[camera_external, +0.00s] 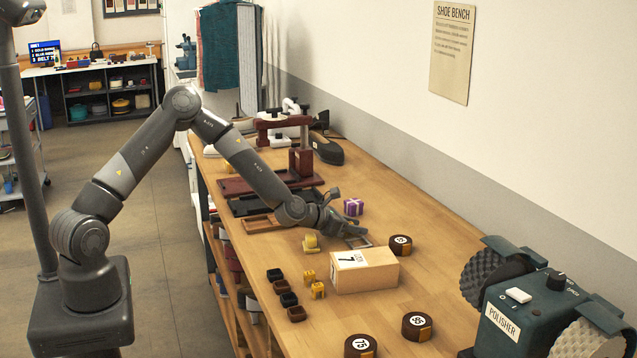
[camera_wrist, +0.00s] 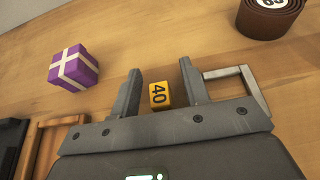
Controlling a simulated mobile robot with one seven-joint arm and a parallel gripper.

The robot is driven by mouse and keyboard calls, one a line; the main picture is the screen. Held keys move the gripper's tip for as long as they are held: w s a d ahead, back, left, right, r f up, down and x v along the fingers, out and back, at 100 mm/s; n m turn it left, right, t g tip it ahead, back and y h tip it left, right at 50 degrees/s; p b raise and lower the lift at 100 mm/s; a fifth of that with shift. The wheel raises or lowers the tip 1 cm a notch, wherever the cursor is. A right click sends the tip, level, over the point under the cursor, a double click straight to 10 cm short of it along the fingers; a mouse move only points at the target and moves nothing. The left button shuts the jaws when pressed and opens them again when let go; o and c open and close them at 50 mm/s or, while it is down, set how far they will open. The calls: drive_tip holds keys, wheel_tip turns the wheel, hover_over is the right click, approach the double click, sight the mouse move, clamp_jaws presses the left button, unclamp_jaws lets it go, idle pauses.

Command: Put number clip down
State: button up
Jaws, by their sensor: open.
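A yellow number clip marked 40 (camera_wrist: 160,95) shows in the wrist view between the two fingers of my gripper (camera_wrist: 161,84). The fingers stand apart, with a gap on each side of the clip. The clip appears to be at the wooden bench top (camera_wrist: 150,40). In the external view my gripper (camera_external: 346,212) is low over the bench, and I cannot make out this clip there. Two other yellow clips, one here (camera_external: 309,276) and one here (camera_external: 318,290), stand left of a wooden block labelled 7 (camera_external: 365,270).
A purple gift box (camera_external: 353,206) and a metal frame (camera_wrist: 258,95) flank my gripper. Rolled belts (camera_external: 400,245) lie on the right. Small dark boxes (camera_external: 289,299) line the front left, and a polisher (camera_external: 520,315) stands at the right.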

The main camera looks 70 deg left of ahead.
clamp_jaws()
idle(0.4)
drive_tip(key=shift+r, duration=0.1)
